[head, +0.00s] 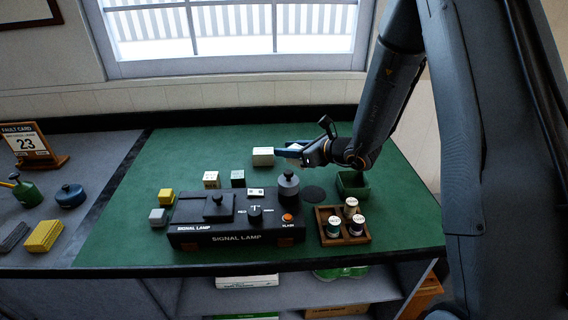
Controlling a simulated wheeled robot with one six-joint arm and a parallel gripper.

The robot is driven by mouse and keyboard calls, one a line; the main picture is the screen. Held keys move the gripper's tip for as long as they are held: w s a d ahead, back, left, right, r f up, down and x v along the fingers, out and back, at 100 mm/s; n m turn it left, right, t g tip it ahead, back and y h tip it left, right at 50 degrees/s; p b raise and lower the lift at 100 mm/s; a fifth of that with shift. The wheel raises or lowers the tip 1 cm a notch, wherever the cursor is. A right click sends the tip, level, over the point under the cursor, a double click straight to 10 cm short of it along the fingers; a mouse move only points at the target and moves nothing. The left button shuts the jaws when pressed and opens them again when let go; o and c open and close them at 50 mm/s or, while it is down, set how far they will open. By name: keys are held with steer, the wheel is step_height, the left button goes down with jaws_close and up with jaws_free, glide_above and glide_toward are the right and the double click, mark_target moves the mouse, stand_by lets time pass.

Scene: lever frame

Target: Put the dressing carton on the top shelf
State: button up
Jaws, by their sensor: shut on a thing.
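A small pale cream carton (263,157), which I take to be the dressing carton, is at the tips of my gripper near the back middle of the green bench top. My gripper (284,152) reaches in from the right, its dark blue fingers shut on the carton's right end. I cannot tell whether the carton touches the bench or is held just above it. Below the bench front is a grey shelf (345,291) with boxes and green items on it; its inside is mostly hidden by the bench top.
A black signal lamp box (236,236) with knobs stands at the front middle. A wooden tray (323,238) of small bottles and a green open box (352,184) are to its right. Small blocks (211,180) lie behind and left of it. The left back of the green top is clear.

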steer(key=shift+f+p, duration=0.9)
steer(key=shift+f, duration=2.25)
steer(key=shift+f, duration=0.15)
steer(key=o, duration=1.1)
